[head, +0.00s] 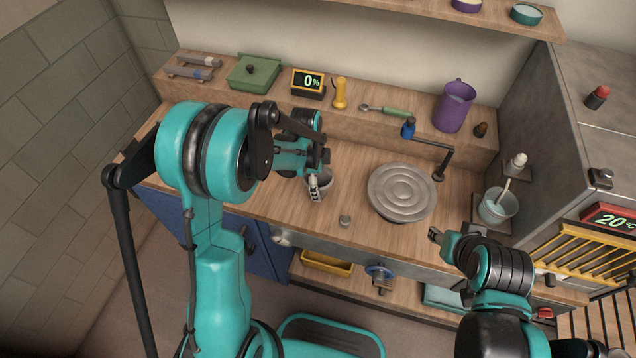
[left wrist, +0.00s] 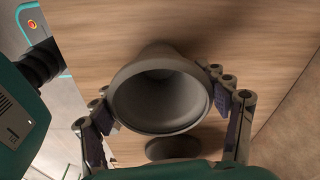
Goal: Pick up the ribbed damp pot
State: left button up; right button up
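A grey pot with a flared round rim (left wrist: 160,95) fills the middle of the left wrist view, its mouth towards the camera. I cannot make out ribs on it. In the head view the pot (head: 325,181) stands on the wooden counter, partly hidden by my left gripper (head: 315,187). In the left wrist view the fingers of my left gripper (left wrist: 162,105) are spread on either side of the pot, close to its rim. I cannot tell whether the pads touch it. My right gripper (head: 436,235) is near the counter's front edge, too small to read.
A small grey disc (head: 345,221) lies in front of the pot. A purple jug (head: 454,106) and a green box (head: 253,73) stand on the back ledge. A cup (head: 498,206) is far right.

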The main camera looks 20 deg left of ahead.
pick_arm(q)
jog(key=c, duration=0.7)
jog(key=shift+r, duration=0.1)
